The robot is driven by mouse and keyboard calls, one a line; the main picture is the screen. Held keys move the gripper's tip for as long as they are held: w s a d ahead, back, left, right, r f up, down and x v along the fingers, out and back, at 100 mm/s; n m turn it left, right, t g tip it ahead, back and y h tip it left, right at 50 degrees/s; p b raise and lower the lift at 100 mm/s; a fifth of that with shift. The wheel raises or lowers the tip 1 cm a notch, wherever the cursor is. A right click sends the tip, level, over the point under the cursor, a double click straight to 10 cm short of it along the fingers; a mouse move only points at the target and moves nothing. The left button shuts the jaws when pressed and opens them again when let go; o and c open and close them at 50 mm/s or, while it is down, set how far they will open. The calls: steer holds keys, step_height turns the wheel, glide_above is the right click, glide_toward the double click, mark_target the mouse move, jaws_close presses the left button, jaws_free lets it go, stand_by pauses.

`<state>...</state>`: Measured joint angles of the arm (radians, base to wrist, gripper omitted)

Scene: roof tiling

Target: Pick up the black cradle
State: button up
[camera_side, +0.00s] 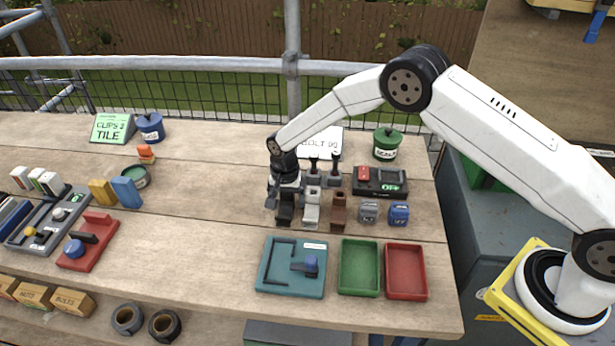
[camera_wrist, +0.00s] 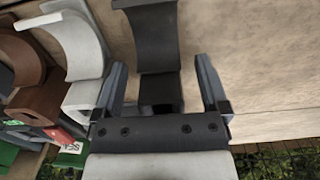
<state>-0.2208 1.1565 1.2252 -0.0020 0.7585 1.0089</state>
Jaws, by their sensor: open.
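The black cradle (camera_side: 285,211) stands upright on the wooden table, at the left end of a row of cradles in the side view. In the wrist view the black cradle (camera_wrist: 156,30) has a curved top and a narrower block near the gripper. My gripper (camera_side: 284,191) is at the cradle, pointing down, and partly hides it. In the wrist view my gripper (camera_wrist: 160,68) is open, with one finger on each side of the black cradle. Gaps show between both fingers and the cradle, so nothing is gripped.
A light grey cradle (camera_side: 312,209) stands close to the right, close to one finger in the wrist view. A brown cradle (camera_side: 338,210) is beyond it.

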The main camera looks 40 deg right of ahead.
stand_by(0.4)
jaws_close()
steer(key=shift+r, duration=0.1)
steer(key=shift+r, duration=0.8)
steer(key=s+d+r, duration=0.2)
steer(key=s+r, duration=0.9)
steer(key=s, duration=0.2)
steer(key=shift+s+d, duration=0.25)
steer(key=shift+s, duration=0.1)
steer(key=shift+r, duration=0.1)
